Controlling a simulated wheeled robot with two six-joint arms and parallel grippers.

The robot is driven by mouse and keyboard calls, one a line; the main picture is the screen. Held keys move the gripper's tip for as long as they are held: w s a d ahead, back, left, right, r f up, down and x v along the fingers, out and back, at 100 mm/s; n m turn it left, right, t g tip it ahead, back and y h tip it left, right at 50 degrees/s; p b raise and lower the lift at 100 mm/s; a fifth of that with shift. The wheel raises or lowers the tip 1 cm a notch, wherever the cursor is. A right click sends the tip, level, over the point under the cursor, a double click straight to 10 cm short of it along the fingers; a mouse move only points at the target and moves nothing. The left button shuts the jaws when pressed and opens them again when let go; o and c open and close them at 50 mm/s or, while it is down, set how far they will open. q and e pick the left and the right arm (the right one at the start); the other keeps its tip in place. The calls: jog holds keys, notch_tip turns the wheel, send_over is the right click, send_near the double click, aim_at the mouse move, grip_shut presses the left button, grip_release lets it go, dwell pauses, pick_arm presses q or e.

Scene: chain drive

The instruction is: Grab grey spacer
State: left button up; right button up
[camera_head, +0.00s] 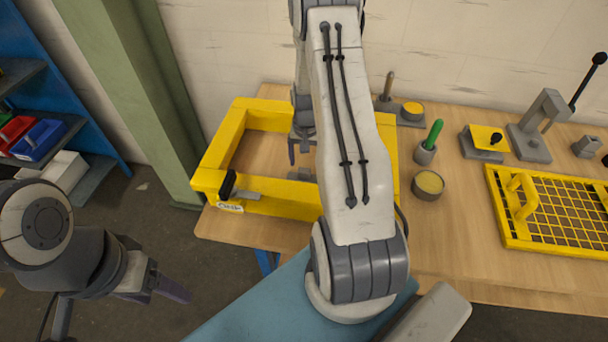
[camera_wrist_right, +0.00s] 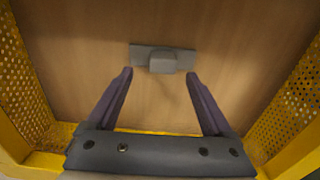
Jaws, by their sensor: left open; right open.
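A small grey part, which looks like the grey spacer (camera_wrist_right: 163,61), lies on the wooden surface in the right wrist view. It has a flat strip with a raised block at its middle. My right gripper (camera_wrist_right: 159,75) is open above it, with one dark finger to either side of the block and nothing between them. In the head view my right arm reaches into the yellow frame (camera_head: 212,168) and hides much of its inside. My left gripper (camera_head: 168,289) hangs at the lower left, away from the table (camera_head: 455,250).
The frame's perforated yellow walls (camera_wrist_right: 290,110) stand on both sides of my right gripper. Right of my arm are a green-handled tool in a cup (camera_head: 426,150), a round tin (camera_head: 428,184), a lever press (camera_head: 535,130) and a yellow grid tray (camera_head: 560,210).

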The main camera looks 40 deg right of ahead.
aim_at(304, 170)
jog(key=shift+a+f, duration=0.15)
jog(key=shift+f, duration=0.3)
notch_tip(304, 170, down, 4)
jog(key=shift+a+f+p, duration=0.1)
jog(key=shift+a+p, duration=0.05)
jog(key=shift+p, duration=0.6)
grip_shut()
